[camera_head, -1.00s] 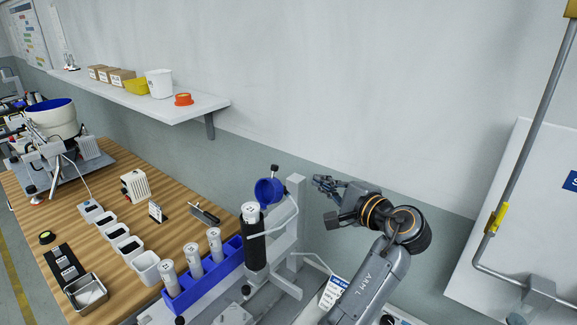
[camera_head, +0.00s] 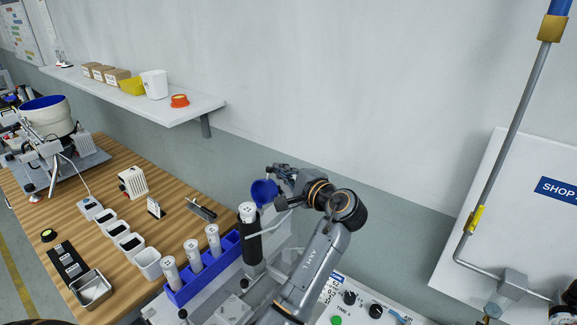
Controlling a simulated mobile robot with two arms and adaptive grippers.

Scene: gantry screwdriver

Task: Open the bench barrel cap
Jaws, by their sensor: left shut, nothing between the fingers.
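The bench barrel is a black upright cylinder (camera_head: 250,243) on a grey stand, with a white top with dark dots (camera_head: 247,210) showing. A blue round cap (camera_head: 263,192) is tilted up beside and behind that top, off the barrel's mouth. My left gripper (camera_head: 279,177) is shut and empty, right at the cap's upper right side. I cannot tell whether its fingers touch the cap. The gripper and wrist hide most of the stand's upright. My right gripper is not in view.
Bins (camera_head: 148,262) and a metal tray (camera_head: 90,289) are farther left. A control panel (camera_head: 363,305) is at the lower right. A wall shelf (camera_head: 130,100) is behind.

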